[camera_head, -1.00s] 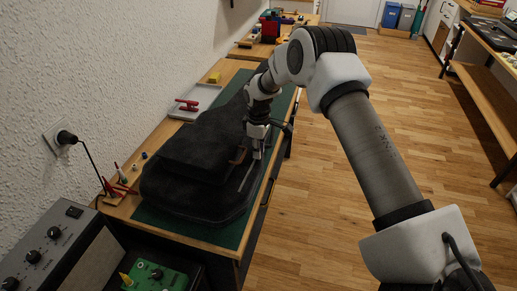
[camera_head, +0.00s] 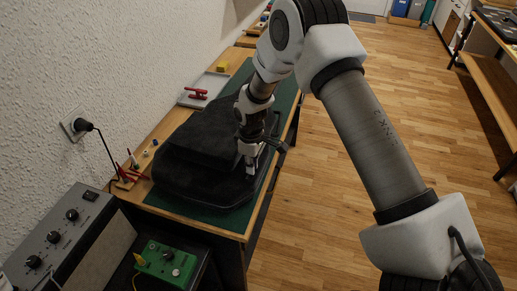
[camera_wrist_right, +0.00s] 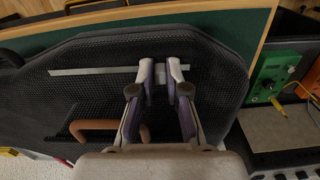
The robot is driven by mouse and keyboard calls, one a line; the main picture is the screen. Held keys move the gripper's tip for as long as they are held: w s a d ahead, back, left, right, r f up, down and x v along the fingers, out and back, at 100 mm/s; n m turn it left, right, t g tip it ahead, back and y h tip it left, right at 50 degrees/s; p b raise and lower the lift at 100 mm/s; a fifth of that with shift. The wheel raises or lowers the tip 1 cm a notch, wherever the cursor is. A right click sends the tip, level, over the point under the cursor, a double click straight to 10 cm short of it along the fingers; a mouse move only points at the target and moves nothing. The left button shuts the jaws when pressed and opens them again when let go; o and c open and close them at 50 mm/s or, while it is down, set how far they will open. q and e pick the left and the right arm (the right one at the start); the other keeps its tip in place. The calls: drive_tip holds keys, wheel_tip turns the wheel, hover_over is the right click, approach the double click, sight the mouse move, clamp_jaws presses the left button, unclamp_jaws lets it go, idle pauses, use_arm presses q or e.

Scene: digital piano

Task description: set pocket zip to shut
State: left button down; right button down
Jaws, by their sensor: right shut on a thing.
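A dark grey mesh-covered bag (camera_head: 190,160) lies flat on the green mat; it fills much of the right wrist view (camera_wrist_right: 215,100). A pale straight zip strip (camera_wrist_right: 95,71) runs across its pocket face. My right gripper (camera_head: 250,172) is over the near right part of the bag. In the right wrist view my gripper (camera_wrist_right: 160,73) is at the right end of the strip, shut on a small zip pull that its fingertips mostly hide. Most of the strip stretches to the left of the fingers. My left gripper is out of view.
A brown handle (camera_wrist_right: 95,126) is on the bag, partly behind my fingers. The green mat (camera_head: 222,219) covers the wooden bench. A grey tray (camera_head: 207,88) with a red object stands behind the bag. A green box (camera_head: 165,264) and grey control panel are at the near left.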

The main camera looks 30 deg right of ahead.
sight(248, 178)
drive_tip(key=shift+s+a, duration=0.7)
drive_tip(key=shift+a, duration=0.25)
drive_tip(key=shift+s+a+f, duration=0.1)
drive_tip(key=c, duration=1.2)
unclamp_jaws()
drive_tip(key=shift+o, duration=0.2)
drive_tip(key=shift+a, duration=0.15)
wheel_tip(248, 178, up, 12)
